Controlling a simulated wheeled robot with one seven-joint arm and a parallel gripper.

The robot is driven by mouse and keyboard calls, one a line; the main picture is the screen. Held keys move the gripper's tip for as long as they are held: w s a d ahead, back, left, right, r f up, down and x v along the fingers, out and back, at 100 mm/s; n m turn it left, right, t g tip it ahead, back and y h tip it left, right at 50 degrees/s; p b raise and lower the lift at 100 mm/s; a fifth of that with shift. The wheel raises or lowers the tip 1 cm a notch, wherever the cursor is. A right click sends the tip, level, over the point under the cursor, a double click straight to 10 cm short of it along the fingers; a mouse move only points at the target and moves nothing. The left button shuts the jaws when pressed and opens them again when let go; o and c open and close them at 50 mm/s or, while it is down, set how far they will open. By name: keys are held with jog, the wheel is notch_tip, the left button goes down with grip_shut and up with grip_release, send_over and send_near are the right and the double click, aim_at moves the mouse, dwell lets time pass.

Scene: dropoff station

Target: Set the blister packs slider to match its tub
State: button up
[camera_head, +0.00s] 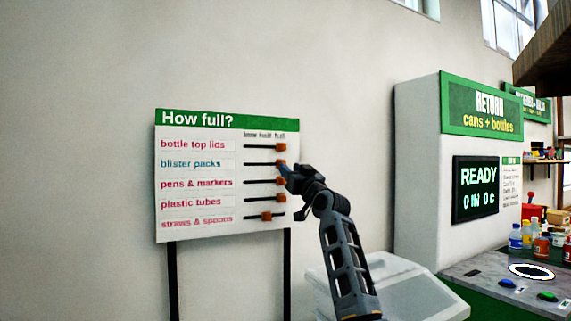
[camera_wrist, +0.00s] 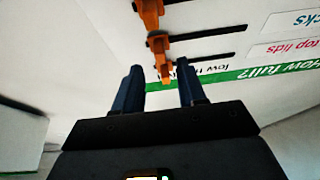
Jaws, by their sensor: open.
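The blister packs slider (camera_head: 280,163) is an orange knob at the right, "full" end of its black slot, second row on the white "How full?" board (camera_head: 200,236). In the wrist view, upside down, this knob (camera_wrist: 158,42) appears just beyond my fingertips. My gripper (camera_head: 285,169) is open at the board's right edge, close to the blister packs row. In the wrist view, my two dark fingers (camera_wrist: 159,68) frame the bottle top lids knob (camera_wrist: 165,72). I cannot tell whether a finger touches any knob. No tub of blister packs is visible.
The pens & markers knob (camera_head: 281,181) and plastic tubes knob (camera_head: 280,198) sit close below; the straws & spoons knob (camera_head: 266,215) is further left. A pale bin (camera_head: 410,290) stands behind my arm. The return machine (camera_head: 420,150) stands right. Wall left of the board is clear.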

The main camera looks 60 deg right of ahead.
jog(key=x, duration=0.4)
jog(key=shift+w+d+p, duration=0.1)
jog(key=shift+w+p, duration=0.05)
jog(key=shift+p, duration=0.25)
grip_shut()
